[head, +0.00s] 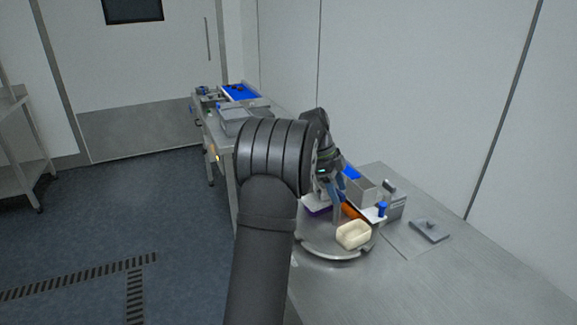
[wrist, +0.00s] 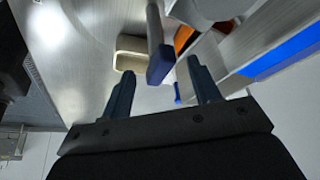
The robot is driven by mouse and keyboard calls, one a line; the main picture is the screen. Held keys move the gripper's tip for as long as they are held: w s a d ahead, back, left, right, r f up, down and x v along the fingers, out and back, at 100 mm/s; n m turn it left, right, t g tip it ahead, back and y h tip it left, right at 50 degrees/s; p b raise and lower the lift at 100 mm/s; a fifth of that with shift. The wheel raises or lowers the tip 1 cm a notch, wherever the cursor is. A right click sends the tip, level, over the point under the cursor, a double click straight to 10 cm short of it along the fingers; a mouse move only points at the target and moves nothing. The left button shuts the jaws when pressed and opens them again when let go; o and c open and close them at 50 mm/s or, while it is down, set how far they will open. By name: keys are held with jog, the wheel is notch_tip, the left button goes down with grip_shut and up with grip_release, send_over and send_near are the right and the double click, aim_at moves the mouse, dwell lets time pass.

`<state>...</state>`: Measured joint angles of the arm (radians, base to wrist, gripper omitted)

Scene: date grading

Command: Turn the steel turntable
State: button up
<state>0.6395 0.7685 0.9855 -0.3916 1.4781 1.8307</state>
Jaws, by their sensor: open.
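The steel turntable (head: 330,256) is a round grey disc on the steel bench, partly hidden by my arm. A cream tub (head: 353,235) sits on its near right part; the tub also shows in the wrist view (wrist: 131,52). My gripper (wrist: 160,66) is open, with a dark blue finger on each side. A grey bar with a blue end (wrist: 159,62) appears between the fingertips in the wrist view; I cannot tell whether they touch it or what it belongs to. In the head view the gripper (head: 339,184) is above the turntable's far side, partly hidden by my wrist.
An orange piece (head: 352,212) lies close beside the gripper. A grey box (head: 362,190) and a blue knob (head: 382,209) stand behind the turntable. A small grey plate (head: 430,230) lies to the right. The near right bench is clear.

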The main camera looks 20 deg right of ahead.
jog(key=shift+s+a+r+h, duration=0.1)
jog(key=shift+a+r+h, duration=0.05)
jog(key=shift+r+h, duration=0.15)
jog(key=s+a+r+n+t+h, duration=0.1)
jog(key=a+r+n+t+h, duration=0.1)
jog(key=a+n+h, duration=0.45)
jog(key=s+a+r+n+t+h, duration=0.1)
jog(key=a+r+n+t+h, duration=0.25)
jog(key=a, duration=0.55)
jog(key=shift+n+g, duration=0.25)
jog(key=shift+n, duration=0.15)
jog(key=x, duration=1.8)
jog(key=shift+s+a+f, duration=0.1)
jog(key=shift+a+f, duration=0.05)
jog(key=shift+f, duration=0.25)
jog(key=c, duration=1.1)
jog(key=shift+m+g, duration=0.6)
jog(key=shift+g, duration=0.2)
jog(key=o, duration=1.1)
